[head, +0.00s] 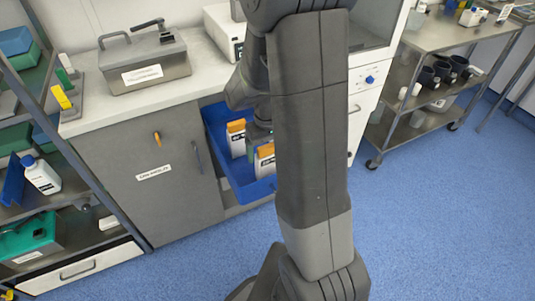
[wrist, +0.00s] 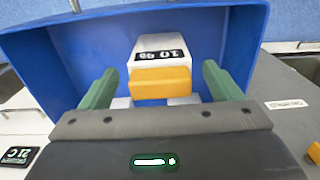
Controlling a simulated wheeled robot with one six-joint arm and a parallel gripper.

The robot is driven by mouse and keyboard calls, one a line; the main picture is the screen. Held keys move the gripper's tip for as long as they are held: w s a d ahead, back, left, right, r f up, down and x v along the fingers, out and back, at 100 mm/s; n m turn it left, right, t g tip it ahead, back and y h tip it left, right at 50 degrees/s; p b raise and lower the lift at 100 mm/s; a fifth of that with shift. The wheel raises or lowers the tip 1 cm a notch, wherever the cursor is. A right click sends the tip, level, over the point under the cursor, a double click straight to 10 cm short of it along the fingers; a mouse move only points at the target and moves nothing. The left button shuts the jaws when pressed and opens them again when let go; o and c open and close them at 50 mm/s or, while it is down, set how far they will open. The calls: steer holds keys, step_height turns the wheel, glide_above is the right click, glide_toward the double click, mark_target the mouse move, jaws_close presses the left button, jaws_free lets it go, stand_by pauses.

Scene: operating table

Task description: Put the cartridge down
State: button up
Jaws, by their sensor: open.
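A blue open bin (head: 215,130) sticks out from the counter's front in the head view. Two white cartridges with orange tops stand in it, a left one (head: 237,143) and a right one (head: 265,168). In the wrist view, a white cartridge with an orange end (wrist: 160,82) and a black label lies between the green fingers of my gripper (wrist: 159,70), inside the blue bin (wrist: 85,50). The fingers are open, with a gap on each side of it. In the head view my arm hides most of my gripper and part of the bin.
A grey lidded box (head: 145,65) stands on the counter (head: 85,120). A shelf rack with bottles and boxes (head: 42,175) is at the left. A steel cart (head: 425,40) stands at the back right. The blue floor (head: 430,220) at the right is clear.

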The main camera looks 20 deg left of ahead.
step_height(320, 180, up, 9)
steer(key=shift+p, duration=0.55)
